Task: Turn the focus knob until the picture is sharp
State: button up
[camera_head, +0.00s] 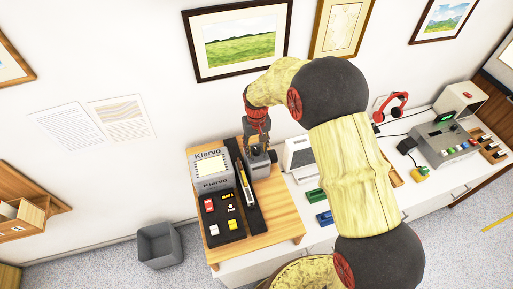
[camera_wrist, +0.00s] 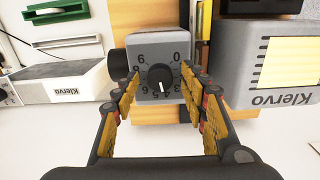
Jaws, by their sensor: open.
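The black focus knob (camera_wrist: 160,78) sits on the face of a small grey box (camera_wrist: 172,47) with a ring of printed numbers. Its white pointer line points down in the wrist view, towards the numbers at the lower edge. A dark round part, like a lens, sticks out of the box's left side. My gripper (camera_wrist: 160,88) is open, its fingertips on either side of the knob; I cannot tell if they touch it. In the head view my gripper (camera_head: 258,143) comes down from above onto the grey box (camera_head: 261,163).
A grey Klervo unit with a pale panel (camera_head: 211,166) stands left of the box on a wooden board (camera_head: 262,229). A black tray with small coloured items lies in front. A white device (camera_head: 299,156) is close on the right. Framed prints hang behind.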

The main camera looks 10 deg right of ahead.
aim_at(257, 150)
notch_tip(257, 150, up, 12)
dwell(0.7)
dwell(0.4)
jog(key=s+d+f+m+t+b, duration=0.1)
jog(key=s+d+t+b, duration=0.1)
jog(key=s+d+b, duration=0.4)
jog(key=s+d+f+m+t+b, duration=0.1)
jog(key=s+d+t+b, duration=0.2)
jog(key=s+b, duration=1.2)
jog(key=s+d, duration=0.3)
jog(key=s, duration=0.6)
jog(key=shift+f+t, duration=0.3)
jog(key=shift+f, duration=0.1)
